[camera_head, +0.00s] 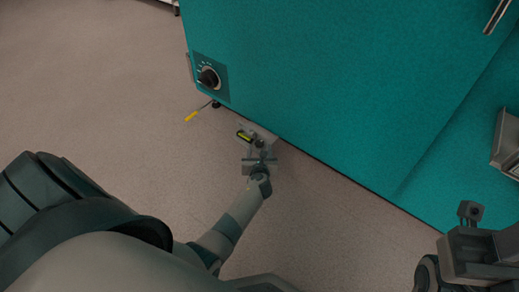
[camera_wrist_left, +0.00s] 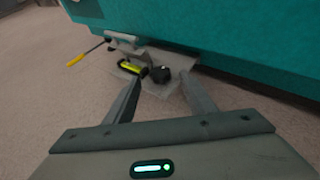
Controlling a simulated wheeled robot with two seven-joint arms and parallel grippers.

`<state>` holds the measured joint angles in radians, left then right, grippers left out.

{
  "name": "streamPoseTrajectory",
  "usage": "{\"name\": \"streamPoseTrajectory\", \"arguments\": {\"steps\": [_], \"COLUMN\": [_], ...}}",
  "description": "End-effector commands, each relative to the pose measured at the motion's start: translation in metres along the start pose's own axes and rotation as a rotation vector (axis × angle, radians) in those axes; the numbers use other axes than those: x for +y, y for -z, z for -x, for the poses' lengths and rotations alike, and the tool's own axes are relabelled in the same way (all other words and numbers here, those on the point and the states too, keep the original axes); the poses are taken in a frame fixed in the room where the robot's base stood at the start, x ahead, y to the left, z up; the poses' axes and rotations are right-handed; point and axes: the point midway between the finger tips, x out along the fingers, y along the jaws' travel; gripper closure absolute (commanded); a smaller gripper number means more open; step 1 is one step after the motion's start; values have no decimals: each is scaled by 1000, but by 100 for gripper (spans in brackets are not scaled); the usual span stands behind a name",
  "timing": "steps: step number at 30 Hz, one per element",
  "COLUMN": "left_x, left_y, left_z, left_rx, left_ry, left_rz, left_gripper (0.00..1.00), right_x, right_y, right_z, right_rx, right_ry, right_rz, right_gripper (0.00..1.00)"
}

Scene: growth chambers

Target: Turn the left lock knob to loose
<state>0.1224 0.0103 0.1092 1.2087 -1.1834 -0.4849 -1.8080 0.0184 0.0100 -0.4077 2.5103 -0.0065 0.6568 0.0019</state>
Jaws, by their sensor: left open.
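The left lock knob appears to be the small black knob (camera_wrist_left: 162,73) on a pale grey bracket plate (camera_wrist_left: 183,62) low at the foot of the teal cabinet. The plate also shows in the head view (camera_head: 270,136). A yellow-green vial (camera_wrist_left: 132,73) sits on the plate to the left of the knob, and it shows in the head view (camera_head: 244,135). My left gripper (camera_wrist_left: 161,82) is open, its fingers reaching to either side of the knob, with no clear contact. The knob's markings cannot be read. My right gripper (camera_head: 473,235) is at the lower right, its jaws unclear.
The teal cabinet (camera_head: 320,90) fills the upper right, close above the plate. A dial with a black knob (camera_head: 208,77) is on its left side. A yellow-handled tool (camera_head: 191,116) is left of the plate, by a cabinet foot (camera_head: 216,104). The floor at left is clear.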

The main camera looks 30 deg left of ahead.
Motion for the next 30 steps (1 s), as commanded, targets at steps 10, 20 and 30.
{"name": "streamPoseTrajectory", "arguments": {"steps": [10,20,30], "left_x": [0,0,0], "left_y": [1,0,0], "left_z": [-33,-35,-34], "left_rx": [1,1,1], "left_ry": [0,-1,-2], "left_rz": [0,0,0], "left_gripper": [50,50,91], "right_x": [-11,-12,-12], "right_y": [-5,-6,-6], "right_z": [-5,-6,-6], "right_rx": [40,40,40], "right_ry": [6,7,7], "right_rz": [-38,-41,-41], "right_gripper": [69,69,69]}}
